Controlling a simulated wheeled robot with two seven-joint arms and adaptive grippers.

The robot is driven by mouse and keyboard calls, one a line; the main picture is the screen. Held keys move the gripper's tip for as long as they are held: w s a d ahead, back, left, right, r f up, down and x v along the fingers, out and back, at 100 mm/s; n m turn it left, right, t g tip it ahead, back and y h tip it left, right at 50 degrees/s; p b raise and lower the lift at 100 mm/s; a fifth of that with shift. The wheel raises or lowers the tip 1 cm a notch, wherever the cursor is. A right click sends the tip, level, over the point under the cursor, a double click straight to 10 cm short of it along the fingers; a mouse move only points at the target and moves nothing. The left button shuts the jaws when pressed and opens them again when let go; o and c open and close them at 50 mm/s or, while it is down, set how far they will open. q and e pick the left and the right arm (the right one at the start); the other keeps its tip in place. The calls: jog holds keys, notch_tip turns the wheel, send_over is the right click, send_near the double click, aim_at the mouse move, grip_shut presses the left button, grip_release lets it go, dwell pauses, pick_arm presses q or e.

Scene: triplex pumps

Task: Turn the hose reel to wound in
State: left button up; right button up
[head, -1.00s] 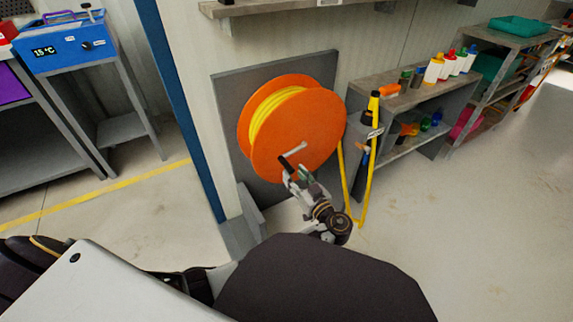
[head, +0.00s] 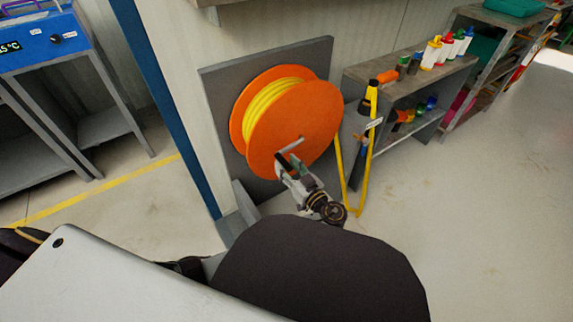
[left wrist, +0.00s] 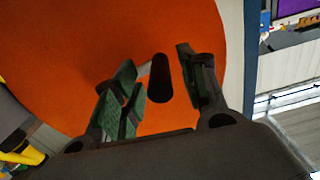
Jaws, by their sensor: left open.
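The hose reel (head: 315,115) is an orange drum wound with yellow hose (head: 265,100), on a grey wall plate in the head view. A pale crank arm (head: 291,145) sits on its front face, low of centre. My left gripper (head: 282,163) is at the crank in the head view. In the left wrist view, the black crank handle (left wrist: 159,80) stands between the two open fingers of my left gripper (left wrist: 155,63), with gaps on both sides. The orange reel face (left wrist: 70,60) fills the background there. My right gripper is not in view.
A yellow hose length (head: 366,165) hangs right of the reel, down near the floor. A shelf unit (head: 435,80) with bottles stands farther right. A blue post (head: 165,110) is left of the reel. The floor (head: 470,220) at right is clear.

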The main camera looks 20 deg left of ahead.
pick_arm(q)
grip_shut()
dwell(0.6)
